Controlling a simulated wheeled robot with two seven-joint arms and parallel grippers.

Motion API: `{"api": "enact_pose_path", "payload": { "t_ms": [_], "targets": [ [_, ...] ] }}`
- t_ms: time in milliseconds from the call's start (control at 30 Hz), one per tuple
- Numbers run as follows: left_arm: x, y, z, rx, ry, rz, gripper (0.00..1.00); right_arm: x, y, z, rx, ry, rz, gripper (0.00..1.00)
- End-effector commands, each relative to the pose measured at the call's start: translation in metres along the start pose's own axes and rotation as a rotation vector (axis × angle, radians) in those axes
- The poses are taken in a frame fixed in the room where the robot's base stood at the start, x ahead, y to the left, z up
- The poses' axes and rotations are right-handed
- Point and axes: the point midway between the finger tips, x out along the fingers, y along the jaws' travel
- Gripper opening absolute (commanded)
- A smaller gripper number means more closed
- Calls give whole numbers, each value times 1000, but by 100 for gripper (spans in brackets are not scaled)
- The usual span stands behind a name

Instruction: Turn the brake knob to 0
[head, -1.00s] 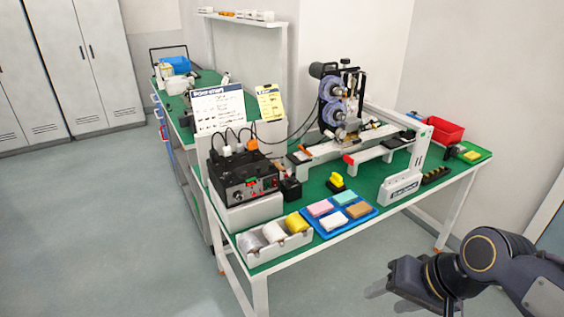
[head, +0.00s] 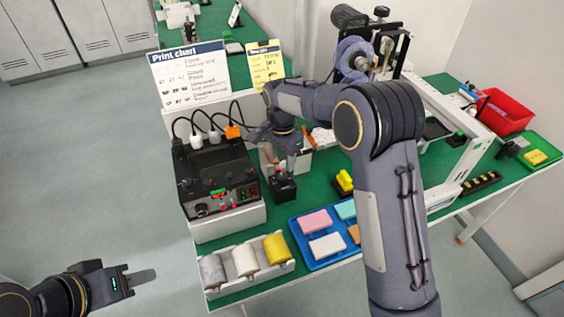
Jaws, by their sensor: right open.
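The black control box (head: 217,178) stands on a white base at the table's left side. Which control is the brake knob, I cannot tell. A small black block (head: 283,188) stands to the right of the box. My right gripper (head: 284,168) is open, pointing down just above or behind this block; its fingers are partly unclear. My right arm crosses the view and hides part of the table. My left gripper (head: 138,278) is low at the left, over the floor, away from the table; its jaw opening is unclear.
A white tray with rolls (head: 285,266) and a blue tray (head: 314,262) with coloured blocks lie at the front edge. A print chart (head: 188,76) stands behind the box. The spool machine (head: 352,56) and red bin (head: 505,112) are further right.

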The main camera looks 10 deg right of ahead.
Motion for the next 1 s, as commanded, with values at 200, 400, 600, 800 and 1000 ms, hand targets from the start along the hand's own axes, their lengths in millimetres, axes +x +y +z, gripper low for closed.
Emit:
{"api": "enact_pose_path", "payload": {
  "t_ms": [200,400,600,800,1000],
  "targets": [
    [-5,2,-3,0,0,0,36,36,2,0,0,-3,4,51],
    [-8,4,-4,0,0,0,36,59,1,0,0,-2,1,51],
    [-8,4,-4,0,0,0,36,65,1,0,-1,-2,0,51],
    [-8,4,-4,0,0,0,36,65,1,0,-1,-2,-1,45],
    [-8,4,-4,0,0,0,36,65,1,0,-1,-2,-1,18]
  ]
}}
